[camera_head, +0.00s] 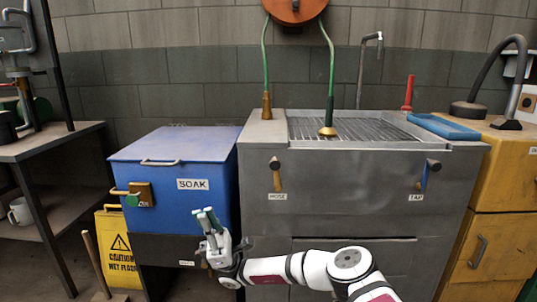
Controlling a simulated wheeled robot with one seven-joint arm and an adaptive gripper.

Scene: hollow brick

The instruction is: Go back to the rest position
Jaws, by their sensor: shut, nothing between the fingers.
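My gripper (207,219) is at the end of my white arm, low in the head view. It points up and to the left, in front of the right part of the blue SOAK box (168,191). Its fingers are shut and hold nothing. I cannot tell how far the fingers are from the box. My arm reaches in from the lower right, in front of the grey sink cabinet (335,212).
A yellow caution sign (118,248) and a wooden handle stand at lower left. A blue tray (443,126) lies right of the sink grate (350,130). A table (45,143) is at left and a yellow cabinet (508,190) at right. Green hoses hang over the sink.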

